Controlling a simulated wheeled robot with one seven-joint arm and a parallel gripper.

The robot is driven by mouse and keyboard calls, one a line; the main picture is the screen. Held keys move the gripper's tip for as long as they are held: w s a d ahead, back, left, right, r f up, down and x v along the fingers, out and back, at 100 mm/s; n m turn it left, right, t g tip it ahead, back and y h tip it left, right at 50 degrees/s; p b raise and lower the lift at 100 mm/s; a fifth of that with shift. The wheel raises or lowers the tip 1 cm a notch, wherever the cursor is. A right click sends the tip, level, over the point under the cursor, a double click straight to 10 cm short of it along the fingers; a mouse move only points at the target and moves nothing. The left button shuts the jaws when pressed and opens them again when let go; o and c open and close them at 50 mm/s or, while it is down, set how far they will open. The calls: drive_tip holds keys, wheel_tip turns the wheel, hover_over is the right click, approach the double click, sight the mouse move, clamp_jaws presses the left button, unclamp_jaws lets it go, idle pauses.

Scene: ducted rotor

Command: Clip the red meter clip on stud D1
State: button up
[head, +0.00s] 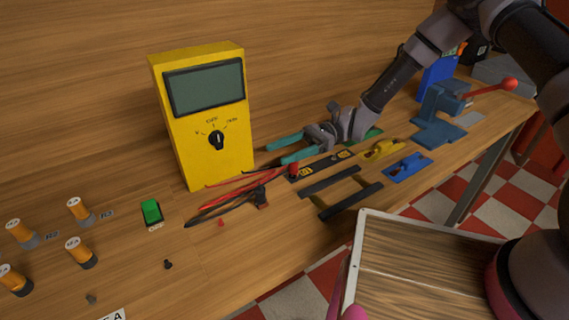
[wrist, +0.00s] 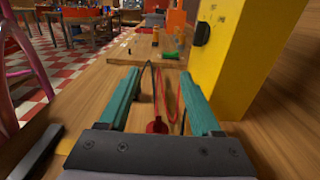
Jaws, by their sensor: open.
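The red meter clip (head: 293,171) lies on the wooden bench, in front of and right of the yellow meter (head: 211,120), its red lead running left. My gripper (head: 276,154) is open, with teal fingers low over the bench beside the meter. In the wrist view the red clip (wrist: 157,126) shows between the open fingers (wrist: 160,75), near the palm; neither finger visibly touches it. The black clip (head: 262,199) lies to its left in the head view.
A green switch (head: 151,212) sits between the studs and the leads. Dark bars (head: 350,200), yellow (head: 382,150) and blue (head: 408,167) tools and a vise (head: 440,115) occupy the right.

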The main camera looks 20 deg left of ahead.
drive_tip(key=shift+r, duration=2.75)
